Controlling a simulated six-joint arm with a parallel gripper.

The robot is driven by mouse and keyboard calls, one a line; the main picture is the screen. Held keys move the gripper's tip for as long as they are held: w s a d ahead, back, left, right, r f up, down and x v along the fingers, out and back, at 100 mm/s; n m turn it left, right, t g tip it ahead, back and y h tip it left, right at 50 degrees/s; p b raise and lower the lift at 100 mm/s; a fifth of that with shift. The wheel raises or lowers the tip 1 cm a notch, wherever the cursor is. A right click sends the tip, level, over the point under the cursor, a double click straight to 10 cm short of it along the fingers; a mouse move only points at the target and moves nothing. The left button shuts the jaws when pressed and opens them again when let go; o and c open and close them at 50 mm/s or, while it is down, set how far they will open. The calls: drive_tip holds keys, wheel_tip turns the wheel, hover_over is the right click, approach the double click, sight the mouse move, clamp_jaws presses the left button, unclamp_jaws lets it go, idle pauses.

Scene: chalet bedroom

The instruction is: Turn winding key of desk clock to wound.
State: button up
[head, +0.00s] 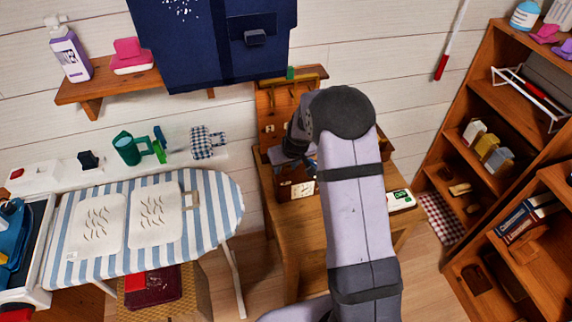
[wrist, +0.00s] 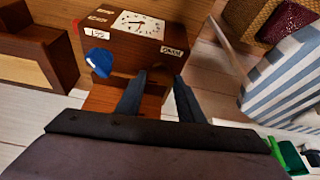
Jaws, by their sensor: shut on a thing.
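The desk clock (wrist: 178,27) is a brown wooden box with a white dial. In the wrist view it is just beyond my fingers, with small white labels at its left and right; the right one seems to read "wound". In the head view the clock (head: 284,190) stands on the wooden desk (head: 290,228), partly behind my arm. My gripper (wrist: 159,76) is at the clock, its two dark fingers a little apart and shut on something. This appears to be the winding key, but its shape and angle cannot be made out.
A blue rounded thing (wrist: 98,62) is close to the left finger. A striped ironing board (head: 222,205) is left of the desk, and a wooden shelf unit (head: 440,150) is to the right. A small white device (head: 400,200) lies on the desk's right side.

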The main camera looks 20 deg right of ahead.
drive_tip(key=o, duration=1.1)
drive_tip(key=shift+c, duration=0.2)
drive_tip(key=shift+r, duration=0.1)
drive_tip(key=b+v, duration=0.2)
drive_tip(key=v, duration=0.5)
